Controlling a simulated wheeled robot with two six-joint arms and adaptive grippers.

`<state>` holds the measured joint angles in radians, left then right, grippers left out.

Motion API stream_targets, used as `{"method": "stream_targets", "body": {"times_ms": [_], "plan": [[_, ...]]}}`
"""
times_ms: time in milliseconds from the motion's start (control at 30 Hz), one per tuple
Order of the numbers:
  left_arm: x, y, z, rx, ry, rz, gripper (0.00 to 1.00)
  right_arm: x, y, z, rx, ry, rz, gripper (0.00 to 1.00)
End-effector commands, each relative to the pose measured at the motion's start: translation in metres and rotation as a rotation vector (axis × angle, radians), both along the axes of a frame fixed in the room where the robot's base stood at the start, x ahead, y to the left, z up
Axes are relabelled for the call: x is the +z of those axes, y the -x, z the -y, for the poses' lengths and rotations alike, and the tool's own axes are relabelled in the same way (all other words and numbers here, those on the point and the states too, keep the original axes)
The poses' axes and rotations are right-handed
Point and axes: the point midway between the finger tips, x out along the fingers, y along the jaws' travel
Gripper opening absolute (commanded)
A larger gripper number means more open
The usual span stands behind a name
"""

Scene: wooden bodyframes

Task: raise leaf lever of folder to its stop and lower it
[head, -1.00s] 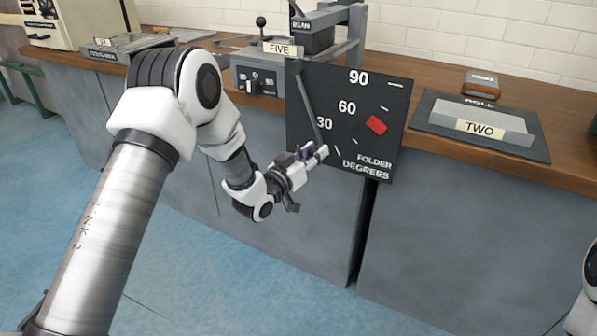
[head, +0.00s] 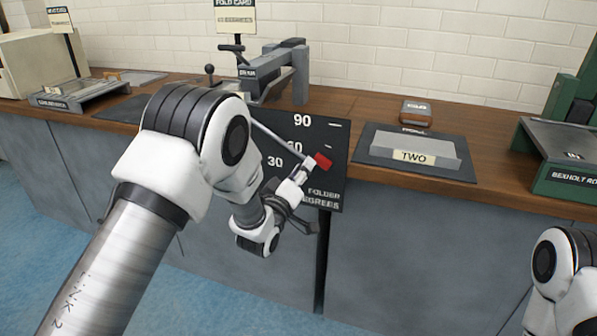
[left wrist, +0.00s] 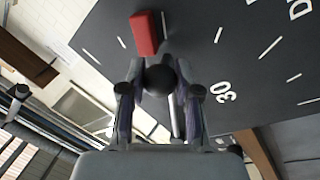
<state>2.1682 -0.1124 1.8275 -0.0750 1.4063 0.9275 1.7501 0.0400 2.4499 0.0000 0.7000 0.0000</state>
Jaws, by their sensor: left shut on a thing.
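The folder's black degree board (head: 335,135) hangs on the bench front, marked 30, 60 and 90. A thin grey leaf lever (head: 278,138) crosses it, slanting down to the right. My left gripper (head: 308,166) is at the lever's lower end, shut on its dark ball knob (left wrist: 161,80). The red stop block (head: 323,160) is right beside the fingertips; in the left wrist view the red stop (left wrist: 146,35) lies just beyond the knob. I cannot tell whether lever and stop touch. My right gripper is out of view.
The folder body (head: 280,72) stands on the wooden bench behind the board. A grey tray labelled TWO (head: 415,152) lies to the right, with a green machine (head: 565,165) farther right. Part of my right arm shows at lower right.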

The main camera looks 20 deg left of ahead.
Motion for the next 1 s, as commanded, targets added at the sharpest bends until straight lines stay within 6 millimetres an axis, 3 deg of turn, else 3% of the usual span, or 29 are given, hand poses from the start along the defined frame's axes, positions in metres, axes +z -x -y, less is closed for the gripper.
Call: {"method": "stream_targets", "body": {"times_ms": [433, 467, 500, 833, 1000], "plan": [[0.004, -0.001, 0.001, -0.001, 0.008, 0.006, 0.00, 0.001, 0.000, 0.000, 0.000, 0.000, 0.000, 0.40], [0.004, -0.001, 0.001, -0.001, 0.008, 0.006, 0.43, 0.001, 0.000, 0.000, 0.000, 0.000, 0.000, 0.40], [0.004, -0.001, 0.001, -0.001, 0.008, 0.006, 0.57, 0.001, 0.000, 0.000, 0.000, 0.000, 0.000, 0.40], [0.002, 0.001, 0.000, 0.000, 0.008, 0.001, 0.58, 0.001, 0.000, 0.000, 0.000, 0.000, 0.000, 0.40], [-0.002, 0.022, -0.004, 0.000, 0.007, 0.000, 0.58, 0.001, 0.000, 0.000, 0.000, 0.000, 0.000, 0.40]]}}
